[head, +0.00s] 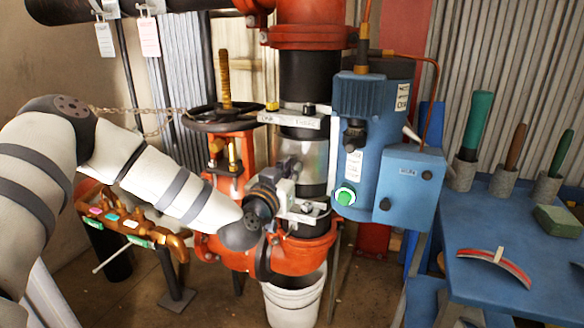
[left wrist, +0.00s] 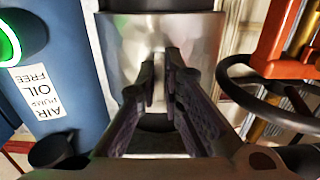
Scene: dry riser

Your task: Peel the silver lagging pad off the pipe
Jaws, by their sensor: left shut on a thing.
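The silver lagging pad (head: 313,157) is wrapped on the front of the black vertical pipe (head: 308,80), between two pale clamp bands. In the left wrist view the pad (left wrist: 122,48) is a shiny grey sheet across the pipe, beyond the fingers. My left gripper (head: 290,172) is at the pad's front left side. In the left wrist view its dark fingers (left wrist: 160,82) are close together, shut on a narrow raised part in the pad's middle. The fingers and wrist hide part of the pad's lower area. My right gripper is not in view.
A blue pump unit with a green-lit button (head: 345,196) stands close right of the pipe. A black handwheel (head: 210,118) on a red valve is close left. A white bucket (head: 294,302) stands below. A blue table (head: 480,280) with tools is at the right.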

